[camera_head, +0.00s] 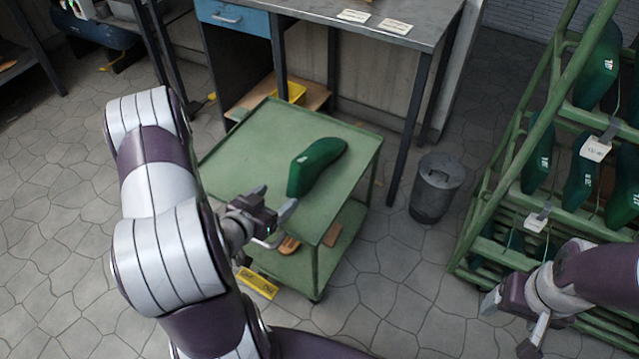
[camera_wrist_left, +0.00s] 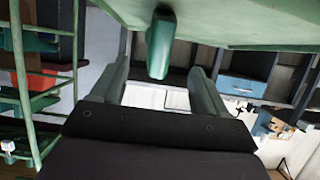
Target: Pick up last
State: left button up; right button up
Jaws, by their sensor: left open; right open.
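A dark green last (camera_head: 317,166) lies on the top of the green cart (camera_head: 240,150), near its right side. In the left wrist view the last (camera_wrist_left: 160,42) shows end-on, beyond and between the fingers. My left gripper (camera_head: 274,200) is open and empty at the cart's near edge, just short of the last's near end and apart from it. In the wrist view my left gripper (camera_wrist_left: 157,68) has both fingers apart with nothing between them. My right gripper (camera_head: 511,322) is open and empty at the lower right, in front of the rack.
A green rack (camera_head: 480,205) with several green lasts, some tagged, stands at the right. A grey bin (camera_head: 436,188) stands between cart and rack. A workbench (camera_head: 400,15) with a blue drawer (camera_head: 233,17) is behind the cart. The cart's lower shelf holds brown pieces (camera_head: 289,244).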

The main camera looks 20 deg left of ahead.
aim_at(293, 182)
pick_arm(q)
jog(key=b+x, duration=0.4)
jog(key=x, duration=0.6)
jog(key=shift+w+f, duration=0.15)
jog(key=shift+w, duration=0.15)
jog(key=shift+w+a, duration=0.1)
jog(key=shift+w, duration=0.15)
jog(key=c, duration=1.1)
